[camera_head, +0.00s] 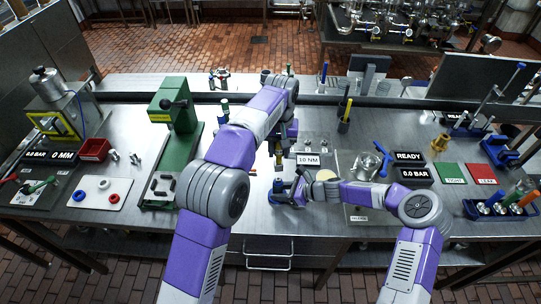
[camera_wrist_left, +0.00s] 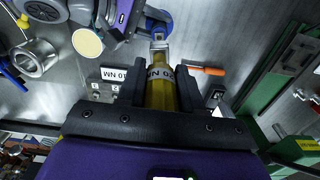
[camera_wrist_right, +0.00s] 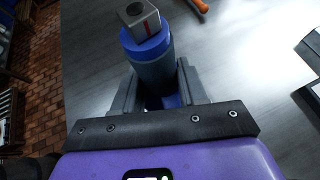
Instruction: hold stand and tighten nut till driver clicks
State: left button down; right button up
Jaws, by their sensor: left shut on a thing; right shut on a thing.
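A yellow torque driver (camera_wrist_left: 161,92) marked 20 NM is between the fingers of my left gripper (camera_wrist_left: 160,88), which is shut on it. A blue stand (camera_wrist_right: 150,58) carries a grey metal block (camera_wrist_right: 138,14) with a red mark on top. My right gripper (camera_wrist_right: 158,92) is shut around the stand's body. In the left wrist view, the stand's blue part (camera_wrist_left: 157,20) and a metal piece lie just beyond the driver's end. I cannot tell whether driver and block touch. In the head view, the left gripper (camera_head: 278,150) is just behind the right gripper (camera_head: 291,190). The nut is not clearly visible.
A 10 NM sign (camera_head: 308,160) stands beside the work spot. An orange-handled tool (camera_wrist_left: 207,70) lies on the bench near the driver. A green press (camera_head: 178,115) stands to the left, and READY and 0.0 BAR displays (camera_head: 410,165) stand to the right.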

aim_at(278, 163)
dwell(0.4)
pick_arm(q)
jog(key=shift+f, duration=2.25)
jog(key=shift+f, duration=1.1)
jog(key=shift+m, duration=1.8)
jog(key=m, duration=0.3)
